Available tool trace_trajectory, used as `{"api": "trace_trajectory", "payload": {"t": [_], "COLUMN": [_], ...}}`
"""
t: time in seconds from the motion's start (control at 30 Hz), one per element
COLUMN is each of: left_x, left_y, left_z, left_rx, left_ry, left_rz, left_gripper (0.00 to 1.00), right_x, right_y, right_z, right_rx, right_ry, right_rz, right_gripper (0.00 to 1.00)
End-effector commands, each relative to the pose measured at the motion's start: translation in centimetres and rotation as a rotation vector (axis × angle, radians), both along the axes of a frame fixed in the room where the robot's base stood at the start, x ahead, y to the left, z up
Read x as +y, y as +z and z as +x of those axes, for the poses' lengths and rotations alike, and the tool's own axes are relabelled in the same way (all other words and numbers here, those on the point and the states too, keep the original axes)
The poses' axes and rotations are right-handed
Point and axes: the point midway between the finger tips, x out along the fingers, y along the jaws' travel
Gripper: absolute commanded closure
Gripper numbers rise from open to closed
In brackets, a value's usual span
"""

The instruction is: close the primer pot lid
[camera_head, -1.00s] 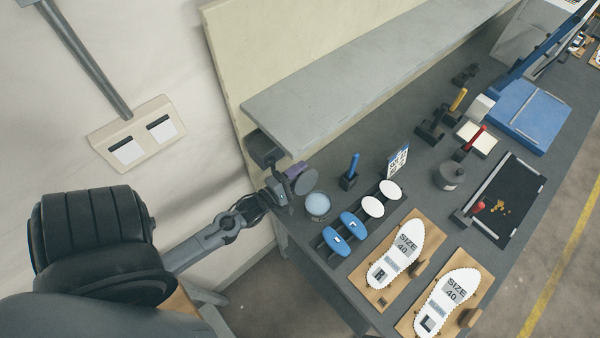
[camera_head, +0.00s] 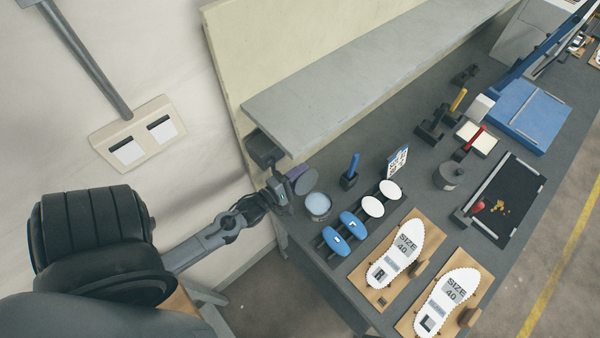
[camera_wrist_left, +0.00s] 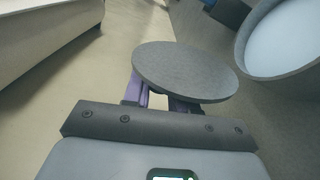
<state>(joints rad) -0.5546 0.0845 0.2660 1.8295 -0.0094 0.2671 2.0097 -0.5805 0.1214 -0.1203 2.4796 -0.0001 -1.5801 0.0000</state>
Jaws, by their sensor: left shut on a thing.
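The primer pot (camera_head: 318,205) is a round grey pot open at the top, with pale blue liquid inside, near the left end of the bench. It also shows at the right edge of the left wrist view (camera_wrist_left: 285,40). The pot lid (camera_head: 306,181), a flat grey disc, is beside the pot on its far side, apart from the opening. My left gripper (camera_head: 289,188) is shut on the lid, which appears in front of the fingers in the left wrist view (camera_wrist_left: 186,70). The lid covers much of the fingertips there. My right gripper is not in view.
A blue-handled tool (camera_head: 352,170) stands right of the pot. A rack with blue and white oval pads (camera_head: 351,224) is near it. Insole boards (camera_head: 392,262) lie at the front. A grey shelf (camera_head: 370,75) overhangs the back of the bench.

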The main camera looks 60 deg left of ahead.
Motion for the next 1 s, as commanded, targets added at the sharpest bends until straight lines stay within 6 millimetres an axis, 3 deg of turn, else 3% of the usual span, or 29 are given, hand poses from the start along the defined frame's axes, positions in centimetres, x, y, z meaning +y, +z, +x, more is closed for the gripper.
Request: {"api": "trace_trajectory", "payload": {"t": [0.6, 1.0], "left_x": [-2.4, -3.8], "left_y": [1.4, 1.4], "left_z": [0.4, 0.7], "left_rx": [0.065, 0.099], "left_ry": [0.000, 0.000], "left_rz": [0.358, 0.562], "left_gripper": [1.00, 1.00], "right_x": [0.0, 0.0], "right_y": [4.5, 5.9], "right_z": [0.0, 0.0], "right_rx": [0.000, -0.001], "right_ry": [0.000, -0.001], "right_rz": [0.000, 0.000], "right_gripper": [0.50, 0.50]}}
